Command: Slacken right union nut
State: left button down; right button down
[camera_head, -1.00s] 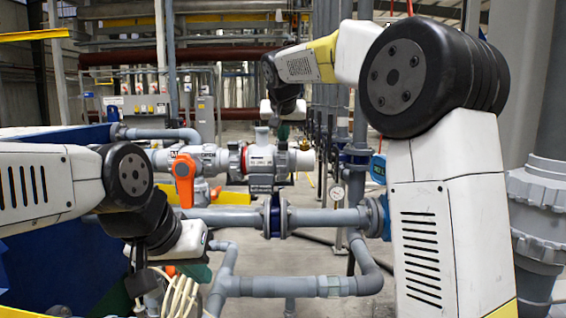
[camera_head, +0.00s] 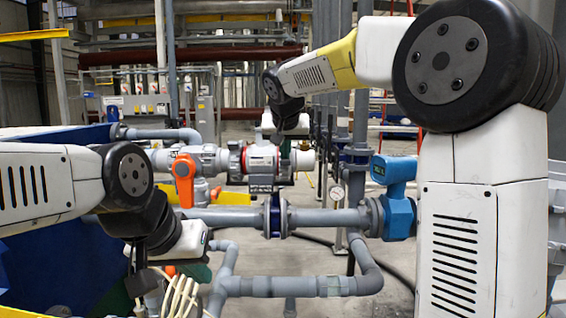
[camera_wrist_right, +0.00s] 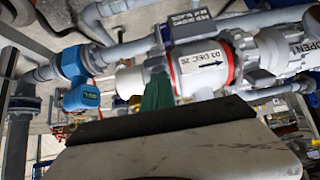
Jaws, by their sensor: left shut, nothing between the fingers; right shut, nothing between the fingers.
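A white pipe fitting (camera_head: 262,160) with a red ring sits in the horizontal line at the middle of the head view. In the right wrist view, the fitting (camera_wrist_right: 203,68) bears a handwritten date and an arrow, with a ribbed grey collar (camera_wrist_right: 268,52) beyond the red ring. I cannot tell for sure which collar is the right union nut. My right gripper (camera_head: 283,131) is at the fitting's right end. Its green fingers (camera_wrist_right: 157,92) are shut, empty, and overlap the fitting's edge; contact is unclear. My left gripper (camera_head: 200,272) is shut and empty at lower left.
An orange-handled valve (camera_head: 184,178) stands left of the fitting. A blue meter (camera_head: 394,172) sits on the line at right. A lower grey pipe (camera_head: 270,287) crosses in front, and vertical pipes stand at right. Pale cables (camera_head: 182,297) hang near my left gripper.

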aim_at(290, 162)
jog(key=shift+s+d+f, duration=0.1)
jog(key=shift+s+f, duration=0.15)
jog(key=shift+f, duration=0.45)
jog(key=shift+s+f, duration=0.25)
jog(key=shift+f, duration=0.4)
jog(key=shift+d+f, duration=0.15)
jog(key=shift+f, duration=1.05)
jog(key=shift+w+d+f, duration=0.1)
jog(key=shift+w+f, duration=0.05)
jog(key=shift+f, duration=0.45)
jog(key=shift+w+d+f, duration=0.1)
jog(key=shift+w+f, duration=0.05)
jog(key=shift+f, duration=0.4)
jog(key=shift+w+d+f, duration=0.15)
jog(key=shift+w+f, duration=0.05)
jog(key=shift+f, duration=0.3)
jog(key=shift+w+d+f, duration=0.1)
jog(key=shift+w+f, duration=0.1)
jog(key=shift+f, duration=0.3)
jog(key=shift+r, duration=0.15)
jog(key=v, duration=0.2)
jog(key=w+r+v, duration=0.1)
jog(key=v, duration=0.5)
jog(key=shift+w+a+r, duration=0.1)
jog(key=shift+w+a, duration=0.05)
jog(key=shift+w, duration=0.05)
